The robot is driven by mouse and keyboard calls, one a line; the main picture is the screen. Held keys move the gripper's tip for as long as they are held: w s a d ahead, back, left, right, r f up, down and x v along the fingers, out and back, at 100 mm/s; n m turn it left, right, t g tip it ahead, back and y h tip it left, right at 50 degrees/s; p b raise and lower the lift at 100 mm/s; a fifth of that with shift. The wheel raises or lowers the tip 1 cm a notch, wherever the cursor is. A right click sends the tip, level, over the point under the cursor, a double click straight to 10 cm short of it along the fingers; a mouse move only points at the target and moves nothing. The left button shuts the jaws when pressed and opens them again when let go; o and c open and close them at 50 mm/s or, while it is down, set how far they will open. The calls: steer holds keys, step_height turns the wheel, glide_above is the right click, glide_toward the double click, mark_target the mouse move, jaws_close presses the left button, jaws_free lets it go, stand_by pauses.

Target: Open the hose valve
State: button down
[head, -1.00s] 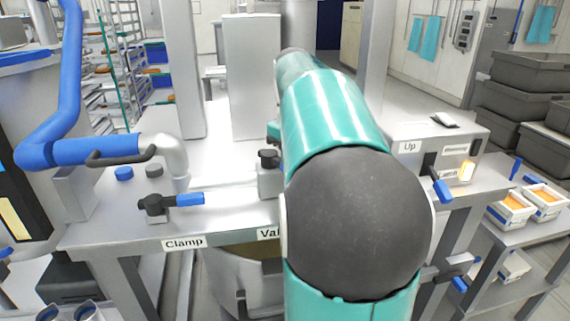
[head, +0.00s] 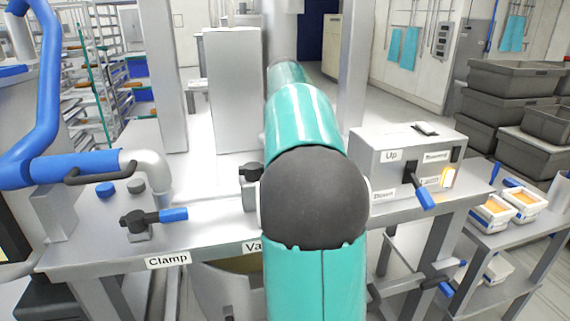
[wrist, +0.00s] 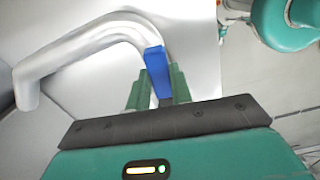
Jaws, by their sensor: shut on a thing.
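In the wrist view, my gripper (wrist: 159,92) has its two green fingers on either side of a blue lever handle (wrist: 156,68), shut on it. In the head view, the valve's dark pivot (head: 250,173) shows beside my arm, above a label (head: 253,247) that is partly covered and reads "Va". The rest of that valve and my gripper are hidden behind my teal arm in the head view. How far the lever is turned cannot be told.
A clamp lever with a blue handle (head: 173,215) sits left of the valve. A blue hose (head: 65,170) runs at the far left. A control box (head: 408,165) with a blue-tipped lever stands right of my arm. A curved grey pipe (wrist: 100,32) is close to my gripper.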

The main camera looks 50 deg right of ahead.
steer(key=shift+w+d+n, duration=0.3)
steer(key=shift+w+n, duration=0.1)
steer(key=shift+n, duration=0.3)
steer(key=c, duration=1.3)
jaws_free()
steer(key=shift+w, duration=0.1)
steer(key=shift+o, duration=0.3)
steer(key=shift+r, duration=0.1)
step_height(320, 180, up, 14)
steer(key=shift+f, duration=0.2)
